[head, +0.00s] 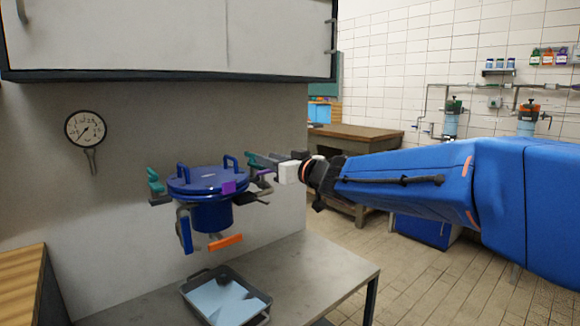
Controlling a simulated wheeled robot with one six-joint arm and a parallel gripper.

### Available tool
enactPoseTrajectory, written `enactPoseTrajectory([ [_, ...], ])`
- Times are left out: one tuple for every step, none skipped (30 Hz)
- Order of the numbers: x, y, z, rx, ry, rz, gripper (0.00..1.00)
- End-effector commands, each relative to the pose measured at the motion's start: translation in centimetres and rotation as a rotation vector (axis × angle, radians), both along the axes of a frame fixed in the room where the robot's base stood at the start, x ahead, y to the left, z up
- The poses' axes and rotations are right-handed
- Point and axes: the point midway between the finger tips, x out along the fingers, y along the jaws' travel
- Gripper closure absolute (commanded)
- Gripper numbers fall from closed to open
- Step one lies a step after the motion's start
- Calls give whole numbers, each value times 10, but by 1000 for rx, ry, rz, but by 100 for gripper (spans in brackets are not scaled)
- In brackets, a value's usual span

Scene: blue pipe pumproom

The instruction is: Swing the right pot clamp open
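The blue pot (212,213) with a blue lid (205,179) is held against the grey wall above the bench. Two blue loop handles stand up from the lid. A teal clamp lever (156,184) is at the pot's left side. The right pot clamp (254,160), also teal, is at the right rim, with dark and purple parts below it. A purple block (228,187) is at the lid's front edge. My gripper (272,168) reaches in from the right, its tips close to the right clamp. Whether it touches the clamp or is shut on it cannot be made out.
A blue lever (186,235) and an orange lever (226,242) hang below the pot. A dark tray (187,289) lies on the grey bench (322,262) underneath. A pressure gauge (85,128) is on the wall at left, and a cabinet (170,38) overhangs above. Tiled floor is open at right.

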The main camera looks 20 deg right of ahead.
Motion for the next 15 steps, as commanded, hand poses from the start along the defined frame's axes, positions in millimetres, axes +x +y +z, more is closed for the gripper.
enactPoseTrajectory([
  [-9,-4,1,-1,-3,-3,73],
  [-14,-6,1,-1,-3,-3,73],
  [-21,-8,1,0,-2,-3,73],
  [-25,-10,1,-2,-3,-3,73],
  [-30,-12,1,0,-2,-4,73],
  [-36,-14,1,-2,-4,-3,73],
  [-41,-15,1,-1,-3,-3,73],
  [-45,-17,1,0,-2,-3,73],
  [-51,-19,1,-2,-2,-4,73],
  [-55,-20,1,0,-2,-4,73],
  [-58,-21,1,-1,-3,-3,73],
  [-63,-23,1,-1,-3,-3,73],
  [-65,-24,1,0,-2,-3,73],
  [-68,-25,1,0,-2,-3,73],
  [-71,-25,0,-2,-2,-2,73],
])
